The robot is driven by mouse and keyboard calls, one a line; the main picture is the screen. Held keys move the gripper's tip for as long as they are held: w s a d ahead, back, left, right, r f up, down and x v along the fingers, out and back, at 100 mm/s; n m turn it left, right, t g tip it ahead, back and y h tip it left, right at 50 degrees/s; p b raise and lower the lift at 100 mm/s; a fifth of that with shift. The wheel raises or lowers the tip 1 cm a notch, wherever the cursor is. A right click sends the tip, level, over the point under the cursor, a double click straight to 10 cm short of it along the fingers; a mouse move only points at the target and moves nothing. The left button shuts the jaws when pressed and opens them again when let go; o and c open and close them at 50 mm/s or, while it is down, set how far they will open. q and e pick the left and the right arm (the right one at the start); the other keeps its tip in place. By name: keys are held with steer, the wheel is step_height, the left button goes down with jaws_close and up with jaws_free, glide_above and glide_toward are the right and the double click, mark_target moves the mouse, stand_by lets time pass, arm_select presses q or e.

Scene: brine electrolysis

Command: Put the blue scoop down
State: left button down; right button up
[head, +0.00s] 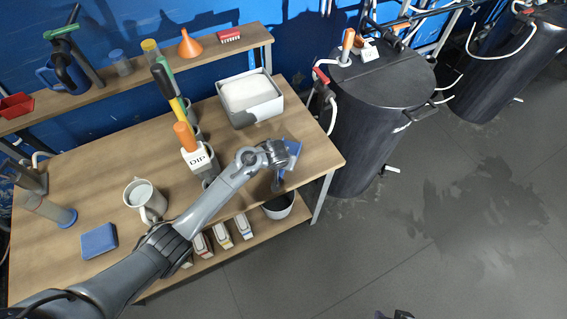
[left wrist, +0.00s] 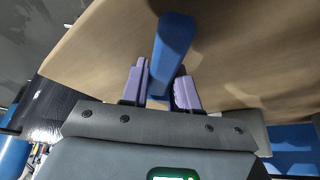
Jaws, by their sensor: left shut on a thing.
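The blue scoop (head: 293,150) is at the right end of the wooden table, partly hidden behind my left gripper (head: 282,161). In the left wrist view, the scoop's blue body (left wrist: 172,50) stands out between the two purple fingers of my left gripper (left wrist: 160,88), which is shut on it. Wooden tabletop (left wrist: 235,40) lies behind it. I cannot tell whether the scoop touches the table. A small dark part at the bottom edge of the head view may be my right gripper (head: 396,315); its fingers cannot be made out.
A white-filled grey tub (head: 250,97) stands behind the gripper. A DIP-labelled holder (head: 197,158) with orange-handled tools and a grey jug (head: 146,199) stand to the left. A blue pad (head: 98,241) lies farther left. A black drum (head: 376,110) stands beyond the table's right edge.

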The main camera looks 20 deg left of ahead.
arm_select(q)
steer(key=shift+f, duration=0.15)
steer(key=c, duration=0.8)
jaws_free()
steer(key=shift+c, duration=0.2)
